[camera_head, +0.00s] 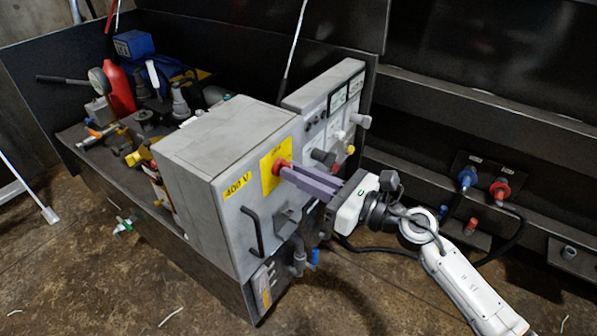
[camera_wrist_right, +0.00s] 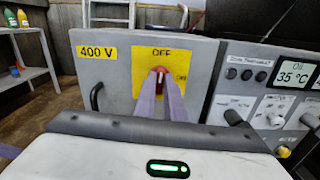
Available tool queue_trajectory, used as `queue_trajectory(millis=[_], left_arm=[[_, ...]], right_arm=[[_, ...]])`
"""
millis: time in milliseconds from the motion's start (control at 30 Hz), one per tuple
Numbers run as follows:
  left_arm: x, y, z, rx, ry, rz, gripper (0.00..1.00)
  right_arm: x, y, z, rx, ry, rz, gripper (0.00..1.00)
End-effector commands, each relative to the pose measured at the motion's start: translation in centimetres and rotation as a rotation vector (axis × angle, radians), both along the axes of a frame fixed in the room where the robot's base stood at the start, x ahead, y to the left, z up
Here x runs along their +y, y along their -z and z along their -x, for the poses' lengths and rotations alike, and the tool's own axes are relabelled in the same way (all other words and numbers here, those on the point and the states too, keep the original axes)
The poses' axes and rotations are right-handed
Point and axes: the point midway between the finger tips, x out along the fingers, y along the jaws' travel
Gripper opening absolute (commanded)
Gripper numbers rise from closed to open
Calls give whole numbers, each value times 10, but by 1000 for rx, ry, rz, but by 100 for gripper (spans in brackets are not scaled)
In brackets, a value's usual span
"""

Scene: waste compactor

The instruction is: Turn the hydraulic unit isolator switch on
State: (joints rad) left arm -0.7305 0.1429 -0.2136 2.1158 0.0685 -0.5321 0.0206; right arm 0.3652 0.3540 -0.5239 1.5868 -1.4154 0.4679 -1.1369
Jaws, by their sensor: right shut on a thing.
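The isolator switch has a red knob (camera_head: 281,165) on a yellow plate (camera_head: 270,181), on the front of a grey cabinet (camera_head: 225,135) labelled 400 V. In the right wrist view the knob (camera_wrist_right: 159,71) lies between my finger tips, and the plate (camera_wrist_right: 143,83) reads OFF at the top and ON at the right. The knob looks upright, toward OFF. My right gripper (camera_head: 284,170) is shut on the knob with its long purple fingers, one on each side. The fingers (camera_wrist_right: 161,82) hide part of the knob. My left gripper is not in view.
A black handle (camera_head: 252,232) is on the cabinet front, with a blue-levered valve (camera_head: 314,258) below. A panel (camera_head: 325,112) with displays and knobs stands close to the right. Cables and red and blue connectors (camera_head: 500,190) are further right. Tools and bottles crowd the bench behind.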

Motion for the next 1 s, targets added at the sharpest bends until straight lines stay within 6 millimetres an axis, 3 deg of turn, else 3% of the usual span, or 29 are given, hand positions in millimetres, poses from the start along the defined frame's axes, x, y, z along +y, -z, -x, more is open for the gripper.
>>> queue_trajectory(millis=[667, 1000], left_arm=[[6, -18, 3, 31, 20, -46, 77], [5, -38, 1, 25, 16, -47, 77]], right_arm=[[-2, -2, -2, 474, 1, -341, 0], [-2, -1, -3, 735, 2, -531, 0]])
